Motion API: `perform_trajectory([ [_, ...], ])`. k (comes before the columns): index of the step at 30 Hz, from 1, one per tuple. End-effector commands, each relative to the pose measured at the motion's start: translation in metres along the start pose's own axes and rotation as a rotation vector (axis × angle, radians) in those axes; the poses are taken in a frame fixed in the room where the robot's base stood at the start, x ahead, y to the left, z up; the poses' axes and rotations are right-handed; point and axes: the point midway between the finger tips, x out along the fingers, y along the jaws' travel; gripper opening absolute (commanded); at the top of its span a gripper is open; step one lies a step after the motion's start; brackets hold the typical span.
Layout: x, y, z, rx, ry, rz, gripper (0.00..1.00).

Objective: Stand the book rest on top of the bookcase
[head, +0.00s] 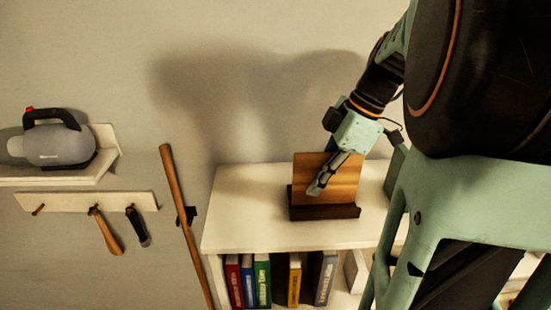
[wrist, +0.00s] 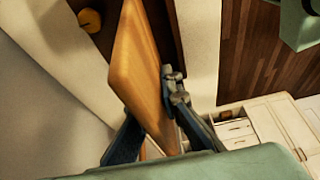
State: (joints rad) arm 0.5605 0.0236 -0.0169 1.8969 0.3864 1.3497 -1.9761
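The book rest (head: 342,178) is a brown wooden panel on a dark base. It is upright over the top of the white bookcase (head: 240,208). Its base appears to be at the top surface, but I cannot tell whether it touches or hovers slightly. My gripper (head: 316,188) reaches down from the upper right, with a finger across the panel's front. In the wrist view, the fingers of my gripper (wrist: 152,103) lie on either side of the panel (wrist: 137,65) and look closed on it. One fingertip is hidden behind the panel.
Several books (head: 262,280) stand on the shelf below. A wooden stick (head: 180,205) leans on the wall left of the bookcase. A wall shelf (head: 70,176) holds a grey appliance (head: 58,143), above a rack (head: 75,201) of hanging tools. The bookcase top is clear left of the book rest.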

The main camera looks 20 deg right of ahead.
Motion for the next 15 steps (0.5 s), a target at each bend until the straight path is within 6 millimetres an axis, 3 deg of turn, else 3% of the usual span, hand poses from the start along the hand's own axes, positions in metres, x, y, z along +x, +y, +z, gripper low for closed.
perform_trajectory([
  [11, 0.0036, 0.0002, 0.0016, -0.001, 0.000, 0.001, 0.00],
  [12, 0.0023, 0.0000, 0.0010, -0.001, 0.000, 0.000, 0.09],
  [15, 0.0022, 0.0000, 0.0009, -0.001, 0.000, 0.000, 0.20],
])
